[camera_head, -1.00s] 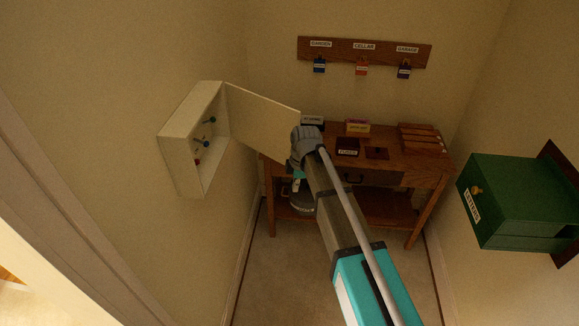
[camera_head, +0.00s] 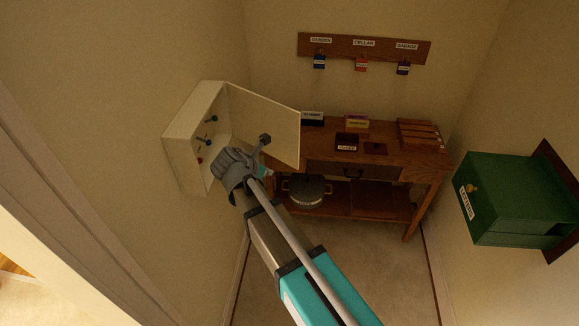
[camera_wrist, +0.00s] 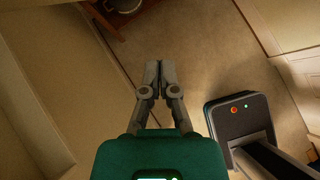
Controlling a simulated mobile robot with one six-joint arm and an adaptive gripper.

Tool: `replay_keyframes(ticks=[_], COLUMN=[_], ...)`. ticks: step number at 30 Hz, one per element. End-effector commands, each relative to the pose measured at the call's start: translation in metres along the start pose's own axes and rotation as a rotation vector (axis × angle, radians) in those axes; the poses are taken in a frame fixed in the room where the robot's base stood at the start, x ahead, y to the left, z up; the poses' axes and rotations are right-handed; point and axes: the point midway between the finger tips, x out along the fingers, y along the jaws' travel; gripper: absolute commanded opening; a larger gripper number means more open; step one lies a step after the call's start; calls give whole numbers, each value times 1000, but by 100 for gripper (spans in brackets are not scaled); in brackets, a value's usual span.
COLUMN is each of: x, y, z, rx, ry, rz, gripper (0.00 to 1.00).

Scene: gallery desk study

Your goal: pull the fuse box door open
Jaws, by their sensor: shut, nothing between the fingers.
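The cream fuse box (camera_head: 190,130) is on the left wall, with several small coloured knobs or switches (camera_head: 212,119) inside. Its door (camera_head: 275,115) stands wide open, swung out to the right, its inner face showing. My gripper shows in the wrist view (camera_wrist: 160,70) with its fingers together and nothing between them, above the floor. In the head view my wrist covers the box's lower right opening and the door's lower left part; the fingertips are hidden there. I cannot tell whether my arm touches the door.
A wooden desk (camera_head: 385,162) stands at the back, with small labelled boxes on top and a pot (camera_head: 305,190) on its lower shelf. A key rack (camera_head: 365,48) hangs above. A green box (camera_head: 515,200) is on the right wall. The floor (camera_head: 370,265) before the desk is clear.

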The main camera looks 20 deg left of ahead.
Motion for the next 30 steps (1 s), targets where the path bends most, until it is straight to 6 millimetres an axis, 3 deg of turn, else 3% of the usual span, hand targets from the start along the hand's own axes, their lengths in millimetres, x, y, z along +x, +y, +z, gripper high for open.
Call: replay_keyframes(ticks=[14, 30], x=[6, 54], y=[0, 0], z=[-1, -3], rx=[3, 4], ry=[3, 4], rz=[-1, -2], gripper=[0, 0])
